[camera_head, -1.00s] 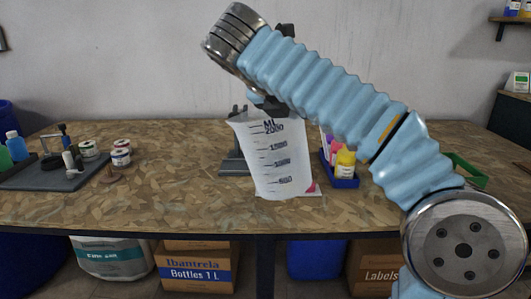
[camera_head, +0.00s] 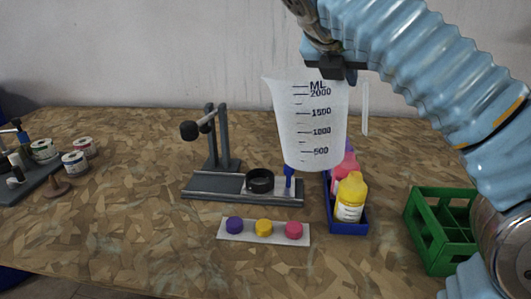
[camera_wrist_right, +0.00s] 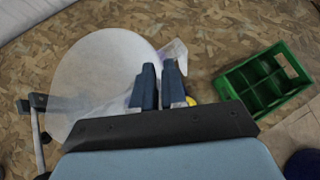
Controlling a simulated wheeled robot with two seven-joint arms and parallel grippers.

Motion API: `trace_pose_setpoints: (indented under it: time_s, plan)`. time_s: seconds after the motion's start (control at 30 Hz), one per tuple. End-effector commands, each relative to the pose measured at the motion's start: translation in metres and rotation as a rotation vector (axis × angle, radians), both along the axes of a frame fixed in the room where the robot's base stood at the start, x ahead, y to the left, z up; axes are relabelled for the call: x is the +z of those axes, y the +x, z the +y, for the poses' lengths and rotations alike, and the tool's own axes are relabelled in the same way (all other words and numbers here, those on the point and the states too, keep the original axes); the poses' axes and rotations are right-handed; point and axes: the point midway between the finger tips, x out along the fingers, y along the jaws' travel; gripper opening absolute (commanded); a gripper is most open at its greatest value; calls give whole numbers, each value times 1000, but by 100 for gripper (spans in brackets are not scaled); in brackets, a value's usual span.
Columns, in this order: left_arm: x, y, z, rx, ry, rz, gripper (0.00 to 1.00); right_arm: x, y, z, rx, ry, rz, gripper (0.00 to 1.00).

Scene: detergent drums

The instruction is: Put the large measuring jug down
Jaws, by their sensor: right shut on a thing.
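The large measuring jug (camera_head: 312,125) is translucent white with dark markings up to 2000 ML. It hangs nearly upright above the workbench, in front of the blue tray. My right gripper (camera_head: 335,68) is at its rim on the handle side. In the right wrist view my right gripper (camera_wrist_right: 160,88) has its two dark fingers close together over the jug's edge, and the round open jug (camera_wrist_right: 100,75) lies left of them. The exact grip point is partly hidden. My left gripper is not in view.
A dark press stand (camera_head: 222,150) with a black ring is behind left of the jug. A white strip with coloured caps (camera_head: 263,231) lies in front. A blue tray (camera_head: 348,226) holds bottles, including a yellow one (camera_head: 350,196). A green crate (camera_head: 440,232) stands right. The bench's left middle is clear.

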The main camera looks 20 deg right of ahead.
Motion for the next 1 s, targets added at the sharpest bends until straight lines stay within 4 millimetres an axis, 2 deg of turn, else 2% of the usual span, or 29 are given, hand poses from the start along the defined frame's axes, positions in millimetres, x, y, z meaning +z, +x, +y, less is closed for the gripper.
trace_pose_setpoints:
  time_s: [0.1,0.3,0.4,0.53,0.77,0.8,1.0]
  plan:
    - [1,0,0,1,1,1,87,0,10,13,1,20,-20,0]
    - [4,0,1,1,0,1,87,1,34,55,-22,73,-85,0]
    - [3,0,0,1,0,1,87,-1,42,65,-34,86,-106,0]
    - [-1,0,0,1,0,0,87,-13,63,56,-44,89,-112,0]
    - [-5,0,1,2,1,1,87,-41,117,20,-45,90,-111,0]
    - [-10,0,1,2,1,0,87,-52,123,16,-43,88,-109,0]
    - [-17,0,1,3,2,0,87,-76,141,5,-41,90,-112,0]
